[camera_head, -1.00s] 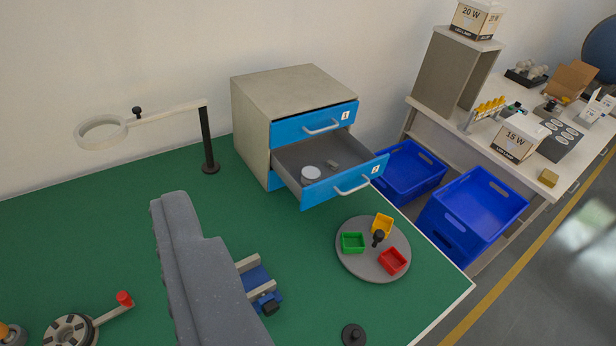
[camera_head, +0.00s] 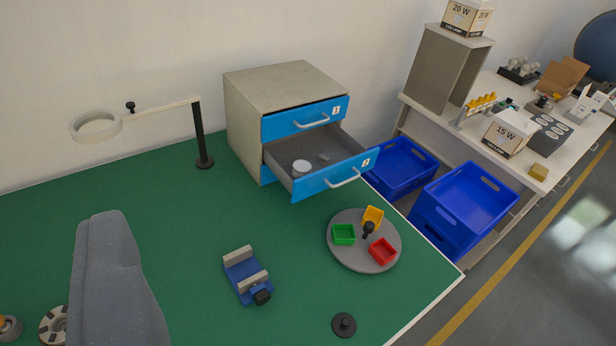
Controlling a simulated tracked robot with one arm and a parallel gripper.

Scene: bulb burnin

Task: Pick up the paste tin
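A small round tin with a pale lid (camera_head: 301,167), which looks like the paste tin, sits inside the open drawer (camera_head: 335,178) of the grey cabinet. It stands near the drawer's front left, its lower side partly hidden by the drawer front. A small grey piece (camera_head: 323,158) lies to its right in the same drawer. A grey part of my arm (camera_head: 112,285) shows at the lower left, well apart from the drawer. No gripper fingers are visible.
The cabinet's upper drawer (camera_head: 304,119) is shut. A ring lamp stand (camera_head: 203,135) stands left of the cabinet. A turntable (camera_head: 345,256) with coloured bins and a blue clamp fixture (camera_head: 243,272) are in front. Green tabletop between them is clear. Blue crates (camera_head: 465,205) stand right.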

